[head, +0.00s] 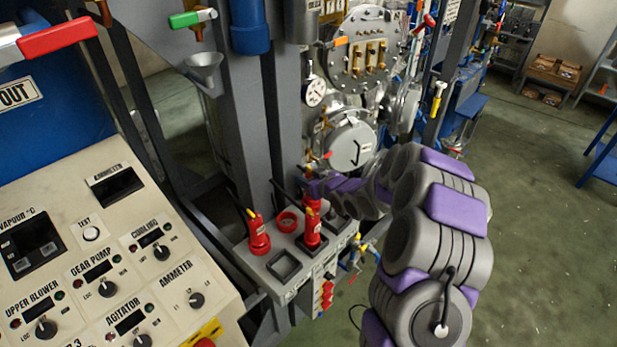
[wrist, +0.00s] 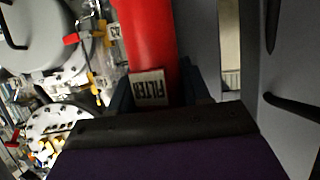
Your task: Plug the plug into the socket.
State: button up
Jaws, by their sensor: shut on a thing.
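A red plug (head: 312,228) stands upright at the right of the grey socket box (head: 262,263), over a dark square base. I cannot tell whether it is fully seated. My gripper (head: 318,190) reaches in from the right and is shut at this plug's upper part; the fingertips are partly hidden. In the wrist view the red plug (wrist: 148,40) with a white label (wrist: 150,88) is between my gripper's dark jaws (wrist: 165,105). An empty square socket (head: 284,265) is at the box's front. A second red plug (head: 258,237) stands at its left.
A red round ring (head: 287,221) is on the box between the plugs. A control panel (head: 110,270) with knobs fills the lower left. Grey steel posts (head: 247,120) rise behind the box. A vessel with a gauge (head: 315,92) stands behind. Open floor (head: 530,220) lies at right.

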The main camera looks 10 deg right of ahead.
jog(key=shift+f, duration=0.3)
jog(key=o, duration=1.3)
jog(key=shift+b+v, duration=0.55)
jog(key=shift+v, duration=8.05)
jog(key=shift+s+f, duration=0.1)
jog(key=shift+f, duration=0.05)
